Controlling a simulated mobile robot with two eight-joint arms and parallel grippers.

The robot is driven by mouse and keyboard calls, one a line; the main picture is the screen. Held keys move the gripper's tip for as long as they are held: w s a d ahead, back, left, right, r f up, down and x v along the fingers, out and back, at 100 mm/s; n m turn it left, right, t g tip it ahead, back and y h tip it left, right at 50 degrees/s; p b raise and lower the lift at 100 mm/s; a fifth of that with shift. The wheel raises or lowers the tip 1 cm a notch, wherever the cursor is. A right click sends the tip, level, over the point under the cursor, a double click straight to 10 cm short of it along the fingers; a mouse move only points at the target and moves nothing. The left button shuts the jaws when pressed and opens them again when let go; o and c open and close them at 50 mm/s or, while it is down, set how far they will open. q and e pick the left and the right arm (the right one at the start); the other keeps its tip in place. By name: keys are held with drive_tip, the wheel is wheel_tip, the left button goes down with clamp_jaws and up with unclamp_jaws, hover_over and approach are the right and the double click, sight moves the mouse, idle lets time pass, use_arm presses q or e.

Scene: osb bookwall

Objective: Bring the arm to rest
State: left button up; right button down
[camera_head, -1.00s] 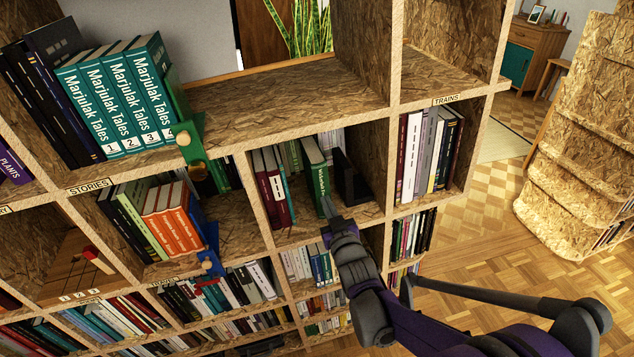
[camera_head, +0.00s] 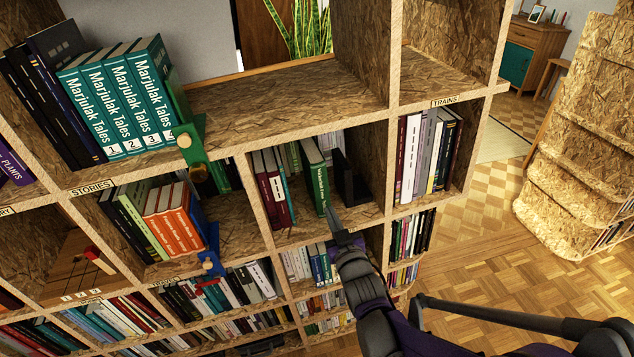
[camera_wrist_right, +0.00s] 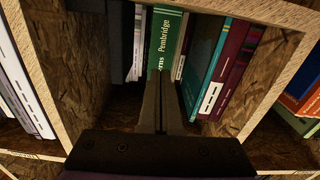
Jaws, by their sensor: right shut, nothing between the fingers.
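My right gripper (camera_head: 333,218) is shut and empty in front of a cubby in the book wall. In the right wrist view its closed fingers (camera_wrist_right: 162,105) point into that cubby. A green book (camera_head: 314,177) stands in the cubby just beyond the fingertips; it also shows in the right wrist view (camera_wrist_right: 166,42). I cannot tell whether the tips touch it. A black bookend (camera_head: 349,184) stands to its right in the head view. My left gripper is not in view.
The particle-board shelf wall (camera_head: 290,113) fills the left and middle. Maroon books (camera_head: 271,190) stand left of the green one. Train books (camera_head: 428,155) fill the cubby to the right. A green bookend with a knob (camera_head: 191,150) juts from the upper shelf. Open parquet floor (camera_head: 490,270) lies to the right.

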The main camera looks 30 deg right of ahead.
idle(0.4)
drive_tip(key=s+a+f+g+y, duration=0.1)
drive_tip(key=s+a+f+g, duration=0.35)
drive_tip(key=s, duration=0.45)
drive_tip(key=s+a+f+g+y, duration=0.2)
drive_tip(key=s+a+f+g, duration=0.25)
drive_tip(key=s, duration=0.45)
drive_tip(key=s+a+f+g+y, duration=0.1)
drive_tip(key=s+a+f+g, duration=0.4)
drive_tip(key=s, duration=0.5)
use_arm(q)
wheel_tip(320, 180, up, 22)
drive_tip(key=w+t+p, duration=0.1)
drive_tip(key=p, duration=1.8)
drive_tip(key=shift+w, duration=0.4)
use_arm(e)
wheel_tip(320, 180, up, 24)
drive_tip(key=w+t, duration=0.1)
drive_tip(key=w, duration=0.1)
drive_tip(key=shift+a+f+n+t, duration=0.15)
drive_tip(key=shift+a+n+t, duration=0.05)
drive_tip(key=shift+n+t, duration=0.2)
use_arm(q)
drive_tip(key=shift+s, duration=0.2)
use_arm(e)
drive_tip(key=shift+s, duration=0.2)
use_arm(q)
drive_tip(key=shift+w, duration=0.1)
use_arm(e)
drive_tip(key=shift+w, duration=0.1)
